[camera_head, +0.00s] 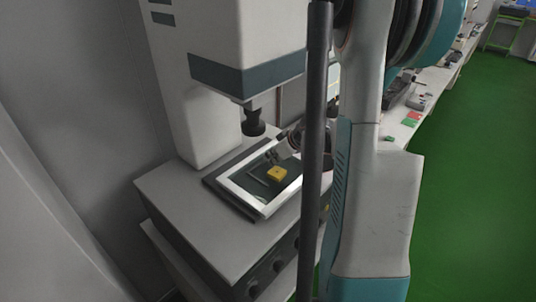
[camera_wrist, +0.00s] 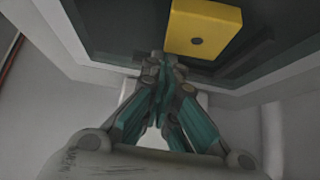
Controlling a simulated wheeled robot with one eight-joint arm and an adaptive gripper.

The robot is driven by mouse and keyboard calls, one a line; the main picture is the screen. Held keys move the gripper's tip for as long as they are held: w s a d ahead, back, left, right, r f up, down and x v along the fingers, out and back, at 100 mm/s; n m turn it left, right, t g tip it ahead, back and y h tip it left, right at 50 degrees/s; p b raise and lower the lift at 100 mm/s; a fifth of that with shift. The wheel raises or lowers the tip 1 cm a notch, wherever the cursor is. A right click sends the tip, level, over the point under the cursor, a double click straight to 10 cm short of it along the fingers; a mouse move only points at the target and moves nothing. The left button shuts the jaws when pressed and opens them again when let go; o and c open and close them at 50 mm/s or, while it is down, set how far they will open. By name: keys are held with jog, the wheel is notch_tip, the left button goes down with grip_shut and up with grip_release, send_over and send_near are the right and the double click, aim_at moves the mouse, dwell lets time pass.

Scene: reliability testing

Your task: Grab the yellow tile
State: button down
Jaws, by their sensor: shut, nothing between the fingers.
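The yellow tile (camera_head: 277,174) lies on the dark surface inside a light-framed tray (camera_head: 238,194) on the test machine. In the wrist view the yellow tile (camera_wrist: 203,28) is at the top, with a dark round spot on its face. My gripper (camera_wrist: 163,58) is shut and empty, its fingertips close to the tile's lower left corner in that view. I cannot tell whether they touch it.
The machine's head with a dark round nozzle (camera_head: 253,124) hangs above and behind the tray. The machine base (camera_head: 190,215) is bare to the tray's left. A long bench with red and green items (camera_head: 411,118) stands at the right, beside open green floor (camera_head: 470,200).

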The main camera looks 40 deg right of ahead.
aim_at(282, 169)
jog(key=shift+s, duration=0.1)
jog(key=s, duration=0.2)
jog(key=s+b, duration=0.1)
jog(key=s, duration=0.4)
jog(key=shift+d, duration=0.25)
jog(key=shift+w, duration=0.2)
